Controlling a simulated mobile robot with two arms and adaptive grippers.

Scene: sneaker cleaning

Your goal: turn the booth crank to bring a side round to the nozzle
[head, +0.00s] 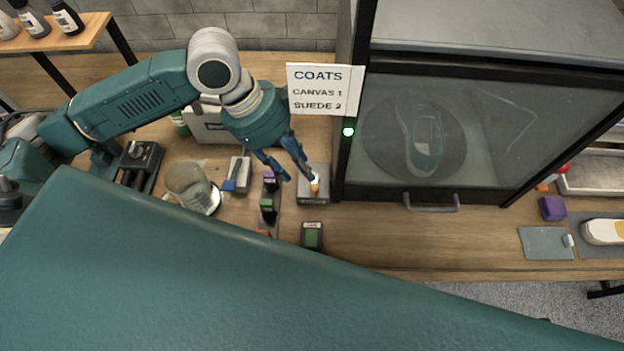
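The spray booth (483,185) stands right of centre, with a dark frame and a closed glass front. Behind the glass a sneaker (423,142) lies on a round dark plate (375,140). A small grey block with an orange, white-topped knob (315,187) sits on the bench just left of the booth; I cannot tell for sure that it is the crank. My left gripper (300,180) points down over this block with its fingers apart. Its right finger is at the knob; contact is unclear. The nozzle cannot be made out. My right gripper is not in view.
A sign reading COATS, CANVAS 1, SUEDE 2 (325,90) and a green light (348,131) are at the booth's left post. A cup (188,183), a brush (238,175) and small dark blocks (268,208) crowd the bench left. A teal part of mine hides the front.

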